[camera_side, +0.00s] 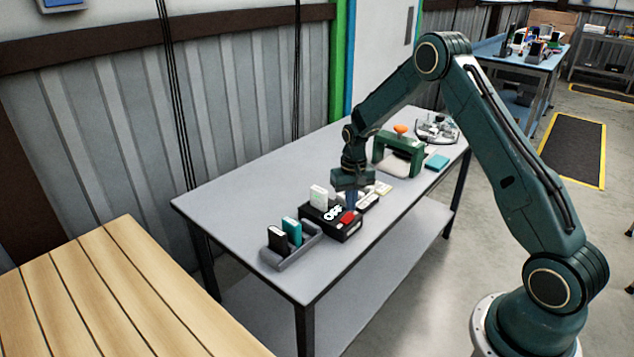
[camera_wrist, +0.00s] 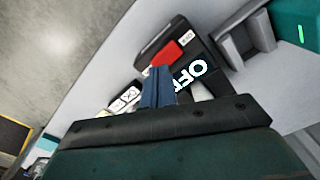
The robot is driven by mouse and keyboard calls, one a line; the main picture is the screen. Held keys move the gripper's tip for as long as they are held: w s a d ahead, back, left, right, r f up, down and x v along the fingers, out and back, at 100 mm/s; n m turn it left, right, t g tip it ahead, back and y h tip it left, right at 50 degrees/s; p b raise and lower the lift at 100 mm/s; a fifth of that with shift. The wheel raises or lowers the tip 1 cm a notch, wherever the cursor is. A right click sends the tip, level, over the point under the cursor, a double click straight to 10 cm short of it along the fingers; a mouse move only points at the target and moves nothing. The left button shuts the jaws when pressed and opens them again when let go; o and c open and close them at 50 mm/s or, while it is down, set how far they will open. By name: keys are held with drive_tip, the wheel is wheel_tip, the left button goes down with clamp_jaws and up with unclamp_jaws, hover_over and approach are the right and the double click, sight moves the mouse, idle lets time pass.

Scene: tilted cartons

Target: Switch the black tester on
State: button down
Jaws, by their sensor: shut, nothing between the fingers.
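The black tester (camera_side: 318,214) stands on the grey table, with white "OFF" lettering and a red switch (camera_side: 348,217) on its top. A white block stands upright in or at the tester (camera_side: 319,195). In the wrist view the tester (camera_wrist: 147,47) shows its red switch (camera_wrist: 170,52) and the "OFF" lettering. My gripper (camera_side: 351,205) points down over the tester beside the switch. In the wrist view its shut blue fingers (camera_wrist: 158,75) end right at the red switch; I cannot tell whether they touch it. Part of the tester is hidden behind my gripper.
A grey holder (camera_side: 291,253) with a black and a teal block stands left of the tester. Small white cards (camera_side: 381,188) lie behind my gripper. A green frame (camera_side: 412,150) and a teal box (camera_side: 437,162) stand farther back. The table's near left end is clear.

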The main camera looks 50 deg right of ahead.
sight(350, 214)
drive_tip(key=shift+f, duration=1)
idle(1.1)
drive_tip(key=shift+r, duration=3.55)
